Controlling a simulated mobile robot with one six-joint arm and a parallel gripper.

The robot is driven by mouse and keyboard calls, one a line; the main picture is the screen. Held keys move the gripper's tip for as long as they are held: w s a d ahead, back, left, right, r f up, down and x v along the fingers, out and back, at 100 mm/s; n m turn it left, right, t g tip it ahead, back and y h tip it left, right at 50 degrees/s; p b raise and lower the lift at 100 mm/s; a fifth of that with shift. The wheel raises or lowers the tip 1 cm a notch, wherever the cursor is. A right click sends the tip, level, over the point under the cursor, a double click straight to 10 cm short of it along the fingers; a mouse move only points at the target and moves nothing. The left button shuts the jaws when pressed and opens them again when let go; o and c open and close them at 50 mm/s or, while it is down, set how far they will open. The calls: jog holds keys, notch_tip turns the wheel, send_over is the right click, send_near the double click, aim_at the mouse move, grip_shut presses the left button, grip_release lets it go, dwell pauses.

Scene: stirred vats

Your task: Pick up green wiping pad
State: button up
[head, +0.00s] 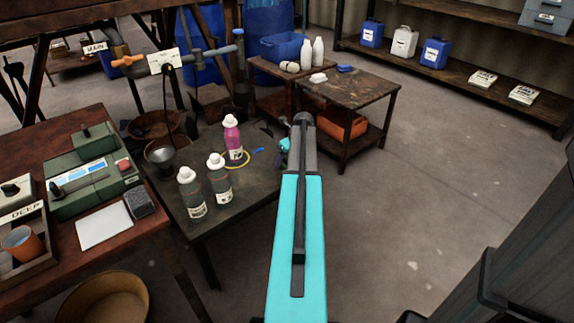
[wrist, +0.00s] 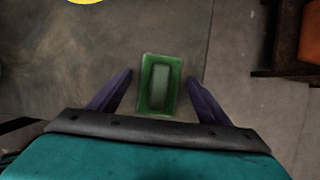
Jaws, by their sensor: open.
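The green wiping pad (wrist: 145,97) shows in the wrist view as a small upright rectangle with a paler raised block in its middle. It lies near the right edge of the dark grey table (wrist: 60,50). My gripper (wrist: 160,76) is open, with its two purple fingers on either side of the pad and a gap on each side. I cannot tell how high the fingers are above it. In the head view my arm hides the pad and most of the gripper.
On the table (head: 235,202) stand a pink bottle (head: 232,142) and two grey-green bottles (head: 190,197), (head: 219,180), left of my arm. A yellow ring (head: 240,162) lies by the pink bottle. A wooden side table (head: 350,92) stands beyond. Floor at right is clear.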

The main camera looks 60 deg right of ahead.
aim_at(287, 158)
dwell(0.4)
jog(key=c, duration=1.3)
jog(key=shift+o, duration=0.2)
jog(key=shift+r, duration=0.1)
jog(key=shift+r, duration=0.4)
notch_tip(287, 158, up, 3)
jog(key=shift+r+p, duration=0.1)
jog(key=shift+p, duration=0.6)
jog(key=s+a+p, duration=0.1)
jog(key=s+a, duration=0.2)
jog(key=s, duration=0.4)
jog(key=s+a+p, duration=0.1)
jog(key=s+a, duration=0.3)
jog(key=s, duration=0.3)
jog(key=shift+s+r, duration=0.2)
jog(key=shift+r, duration=0.2)
